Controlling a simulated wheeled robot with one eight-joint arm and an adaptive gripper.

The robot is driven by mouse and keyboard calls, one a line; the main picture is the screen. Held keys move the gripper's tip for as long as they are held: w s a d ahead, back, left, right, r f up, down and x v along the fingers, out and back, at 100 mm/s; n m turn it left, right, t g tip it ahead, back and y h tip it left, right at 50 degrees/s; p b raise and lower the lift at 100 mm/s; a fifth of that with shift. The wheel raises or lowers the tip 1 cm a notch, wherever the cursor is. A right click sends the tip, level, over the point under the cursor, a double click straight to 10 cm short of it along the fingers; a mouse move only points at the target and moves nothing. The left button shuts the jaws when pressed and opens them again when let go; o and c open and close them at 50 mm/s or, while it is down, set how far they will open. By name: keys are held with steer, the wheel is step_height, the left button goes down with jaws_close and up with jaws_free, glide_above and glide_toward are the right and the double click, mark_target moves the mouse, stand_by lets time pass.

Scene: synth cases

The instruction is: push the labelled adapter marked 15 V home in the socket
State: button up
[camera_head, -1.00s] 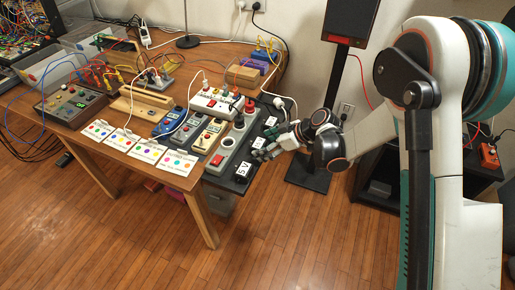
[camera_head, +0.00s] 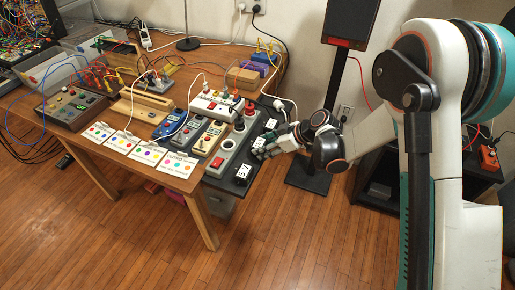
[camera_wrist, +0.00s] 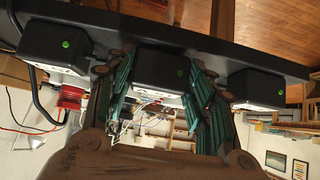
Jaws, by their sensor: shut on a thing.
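Three black adapters with white labels stand in a row on a black strip (camera_head: 228,184) at the table's right end. The nearest adapter (camera_head: 243,173) reads 5 V; the labels on the middle (camera_head: 258,142) and far (camera_head: 271,123) ones are too small to read surely. My gripper (camera_head: 268,152) is at the middle adapter, reaching in from the right. In the wrist view, my gripper (camera_wrist: 160,88) has its green-padded fingers shut on both sides of the middle adapter (camera_wrist: 160,68), which shows a green light. The socket under it is hidden, so I cannot tell how deep it sits.
A speaker stand (camera_head: 335,110) rises behind my gripper.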

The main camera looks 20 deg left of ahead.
steer(key=shift+r+p, duration=1.4)
steer(key=shift+r, duration=1.35)
